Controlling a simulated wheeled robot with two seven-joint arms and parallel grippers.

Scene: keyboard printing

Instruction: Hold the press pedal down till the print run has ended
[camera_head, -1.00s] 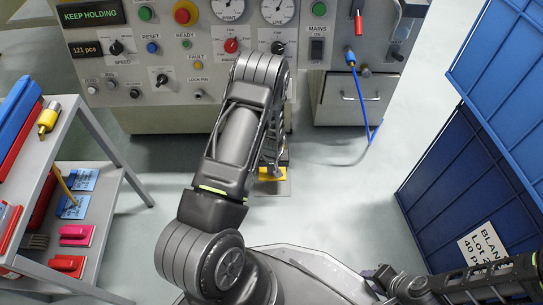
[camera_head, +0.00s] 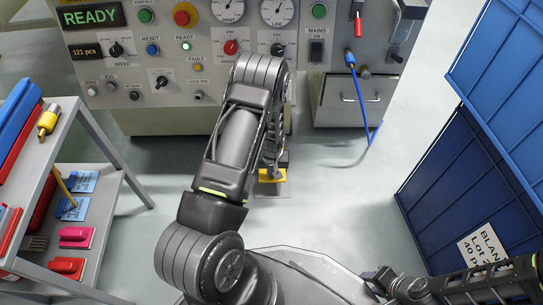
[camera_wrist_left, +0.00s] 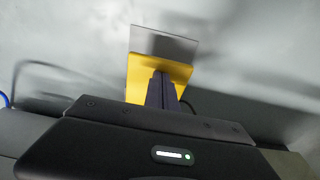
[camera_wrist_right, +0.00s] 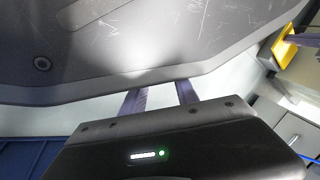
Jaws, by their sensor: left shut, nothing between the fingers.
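The yellow press pedal (camera_head: 267,179) is low on the floor in front of the press, on a grey plate (camera_wrist_left: 178,43). My left gripper (camera_head: 274,171) reaches down to it in the head view. In the left wrist view its shut, empty fingers (camera_wrist_left: 162,78) end over the yellow pedal (camera_wrist_left: 138,80); whether they press on it I cannot tell. The pedal (camera_wrist_right: 284,50) also shows in the right wrist view. The press display (camera_head: 92,15) reads READY. The counter (camera_head: 87,50) reads 121 pcs. My right gripper (camera_wrist_right: 160,96) has its fingers apart and empty.
The press panel (camera_head: 200,80) with knobs, buttons and gauges stands behind the pedal. A grey shelf rack (camera_head: 105,200) with tools is at left. Blue crates (camera_head: 460,185) stand at right. A blue cable (camera_head: 364,105) hangs by a drawer. The floor around the pedal is clear.

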